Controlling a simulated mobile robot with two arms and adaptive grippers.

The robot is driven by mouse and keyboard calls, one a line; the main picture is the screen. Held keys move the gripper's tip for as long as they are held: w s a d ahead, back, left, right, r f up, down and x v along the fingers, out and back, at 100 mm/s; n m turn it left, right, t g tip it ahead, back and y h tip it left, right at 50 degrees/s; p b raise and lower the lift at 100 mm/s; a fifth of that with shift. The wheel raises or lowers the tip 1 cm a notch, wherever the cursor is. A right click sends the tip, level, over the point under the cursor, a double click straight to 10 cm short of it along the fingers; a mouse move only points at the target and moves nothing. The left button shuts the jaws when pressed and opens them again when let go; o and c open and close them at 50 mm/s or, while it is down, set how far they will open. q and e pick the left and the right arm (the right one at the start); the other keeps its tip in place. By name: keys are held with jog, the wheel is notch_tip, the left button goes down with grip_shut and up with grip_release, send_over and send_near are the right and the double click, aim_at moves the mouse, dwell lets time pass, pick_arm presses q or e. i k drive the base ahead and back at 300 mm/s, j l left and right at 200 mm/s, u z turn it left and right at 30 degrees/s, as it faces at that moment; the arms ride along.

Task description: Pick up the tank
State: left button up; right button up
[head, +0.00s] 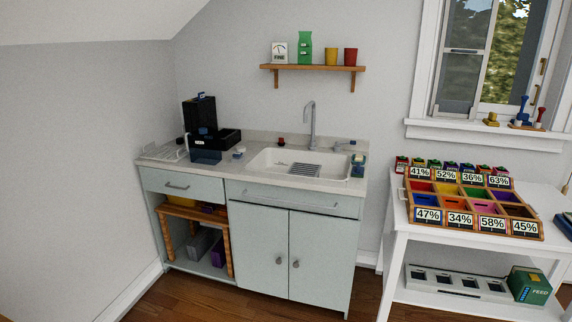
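No part labelled as a tank is clear. A dark machine (200,115) stands at the left end of the counter, beside the wall. A dark blue, see-through box (205,156) sits at its front, near the counter's front edge; it may be the tank. Whether the box is attached to the machine or apart from it, I cannot tell. Neither of my grippers is in view.
A white sink (298,165) with a tall faucet (311,125) is right of the machine. A wire rack (160,150) is left of it. A white table (398,235) with labelled colored bins (475,205) stands at right. Wooden floor lies in front.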

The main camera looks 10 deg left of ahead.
aim_at(203, 145)
jog(key=i+j+z, duration=0.2)
jog(key=i+j, duration=0.3)
jog(key=i, duration=0.2)
jog(key=i+j+z, duration=0.2)
jog(key=i+j, duration=0.4)
jog(key=i, duration=0.1)
